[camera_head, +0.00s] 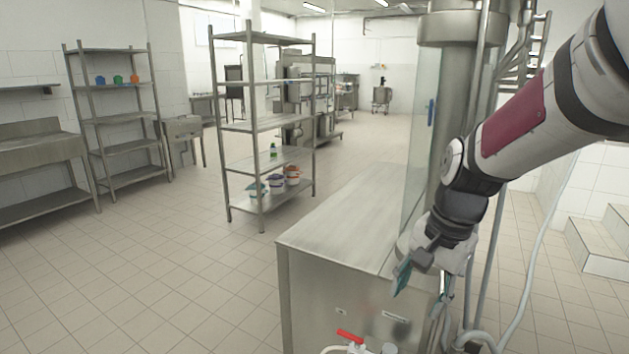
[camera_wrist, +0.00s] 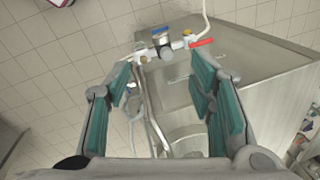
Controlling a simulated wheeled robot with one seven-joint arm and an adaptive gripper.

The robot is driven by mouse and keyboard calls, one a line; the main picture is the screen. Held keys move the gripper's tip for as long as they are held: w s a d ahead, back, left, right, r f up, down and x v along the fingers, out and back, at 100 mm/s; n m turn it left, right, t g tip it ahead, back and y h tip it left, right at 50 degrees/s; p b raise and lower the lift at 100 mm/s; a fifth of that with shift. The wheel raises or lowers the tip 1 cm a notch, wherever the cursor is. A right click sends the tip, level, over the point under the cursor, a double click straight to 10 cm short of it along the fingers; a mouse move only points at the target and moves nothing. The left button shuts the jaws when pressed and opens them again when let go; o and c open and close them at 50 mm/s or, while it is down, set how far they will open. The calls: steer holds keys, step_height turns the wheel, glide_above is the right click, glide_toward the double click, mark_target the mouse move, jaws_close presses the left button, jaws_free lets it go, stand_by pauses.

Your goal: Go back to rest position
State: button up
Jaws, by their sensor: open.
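My gripper (camera_head: 421,283) hangs at the end of my arm at the right of the head view, in front of the steel machine's side. In the wrist view, its two teal-padded fingers (camera_wrist: 163,105) stand wide apart with nothing between them. Beyond the fingers, pipes and a valve with a red handle (camera_wrist: 201,42) show at the machine's side. The red handle also shows at the bottom of the head view (camera_head: 350,336). The gripper appears apart from the handle.
The steel machine table (camera_head: 345,215) with a glass guard (camera_head: 424,140) is close to my arm. A steel shelf (camera_head: 265,126) holds several tubs and a green bottle (camera_head: 273,151). Another shelf (camera_head: 118,119) carries small coloured items. White steps (camera_head: 600,245) are at the right. The left floor is clear.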

steer(key=s+r+n+t, duration=0.1)
steer(key=s+r+n, duration=0.3)
steer(key=s, duration=0.6)
steer(key=s+d+r+n+t+h+p, duration=0.1)
steer(key=s+r+n, duration=0.3)
steer(key=s, duration=0.7)
steer(key=shift+s+d+n+t, duration=0.25)
steer(key=shift+n+t, duration=0.15)
steer(key=shift+n, duration=0.1)
stand_by(0.6)
